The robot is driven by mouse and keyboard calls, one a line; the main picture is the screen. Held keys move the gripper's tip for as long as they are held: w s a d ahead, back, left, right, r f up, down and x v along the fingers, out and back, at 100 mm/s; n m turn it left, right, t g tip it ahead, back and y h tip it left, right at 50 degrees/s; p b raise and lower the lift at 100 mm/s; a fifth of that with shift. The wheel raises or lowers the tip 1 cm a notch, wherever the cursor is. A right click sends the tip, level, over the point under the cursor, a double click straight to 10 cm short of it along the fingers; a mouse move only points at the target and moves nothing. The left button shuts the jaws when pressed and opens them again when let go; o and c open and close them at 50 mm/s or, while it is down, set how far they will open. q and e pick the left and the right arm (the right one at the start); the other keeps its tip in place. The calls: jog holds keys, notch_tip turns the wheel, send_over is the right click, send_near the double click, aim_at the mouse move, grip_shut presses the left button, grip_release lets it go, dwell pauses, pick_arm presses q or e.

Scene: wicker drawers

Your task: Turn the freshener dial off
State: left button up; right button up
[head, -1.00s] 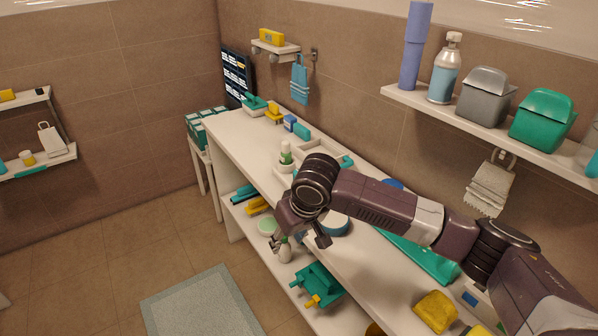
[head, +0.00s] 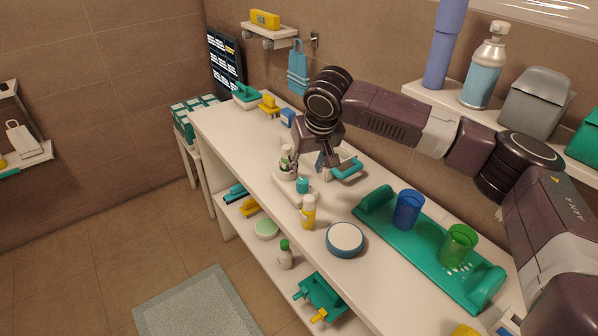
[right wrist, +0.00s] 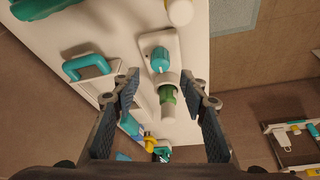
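A small white base (head: 288,187) on the counter carries a teal dial (head: 302,186) at its near end and a holder with a green-and-white bottle (head: 286,160). I take this to be the freshener. In the right wrist view the teal dial (right wrist: 160,62) is above the bottle (right wrist: 167,97), both between the finger lines. My right gripper (head: 312,160) is above the counter by the bottle. It is open and empty, its fingers (right wrist: 163,88) wide apart. I cannot tell the dial's setting. My left gripper is out of view.
A yellow bottle (head: 308,212) and a round blue-rimmed dish (head: 344,240) stand nearby. A flat box with a teal handle (head: 346,168) lies close to the gripper. A teal tray (head: 400,252) holds blue and green cups. A shelf (head: 450,104) overhangs at the right.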

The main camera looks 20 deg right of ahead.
aim_at(303, 182)
jog(key=p+x, duration=0.1)
jog(key=x, duration=0.5)
jog(key=shift+f, duration=0.3)
jog(key=shift+w+f, duration=0.15)
jog(key=shift+f, duration=0.1)
grip_shut()
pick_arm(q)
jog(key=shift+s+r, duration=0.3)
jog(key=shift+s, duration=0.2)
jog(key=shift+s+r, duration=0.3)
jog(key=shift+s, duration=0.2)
